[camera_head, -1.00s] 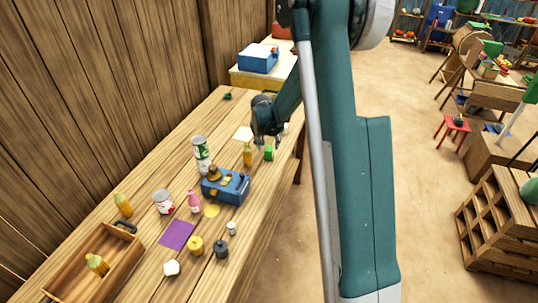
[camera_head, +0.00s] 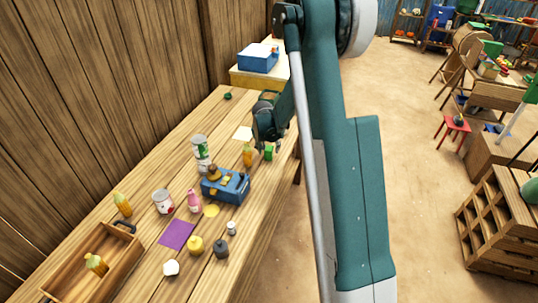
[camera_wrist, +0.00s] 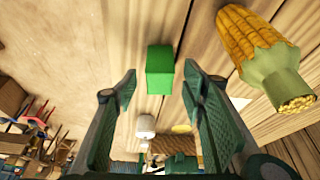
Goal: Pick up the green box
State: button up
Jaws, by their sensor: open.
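The green box (camera_head: 269,153) stands on the wooden table (camera_head: 130,170) close to its right edge. In the wrist view the green box (camera_wrist: 160,70) shows ahead of the fingertips, roughly between the two fingers and apart from them. My gripper (camera_head: 266,143) is just above and beside the box, pointing down, and partly covers it in the head view. In the wrist view my gripper (camera_wrist: 160,82) is open and empty, with one finger on each side.
A corn cob (camera_wrist: 255,45) lies close to the right finger in the wrist view; in the head view the corn cob (camera_head: 247,155) is left of the box. A blue scale (camera_head: 226,186), a can (camera_head: 200,150) and a wooden tray (camera_head: 120,262) are nearer.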

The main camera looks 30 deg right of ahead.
jog(key=shift+w+d+f, duration=0.15)
jog(key=shift+w+f, duration=0.05)
jog(key=shift+f, duration=0.5)
jog(key=shift+c, duration=0.5)
jog(key=c, duration=0.9)
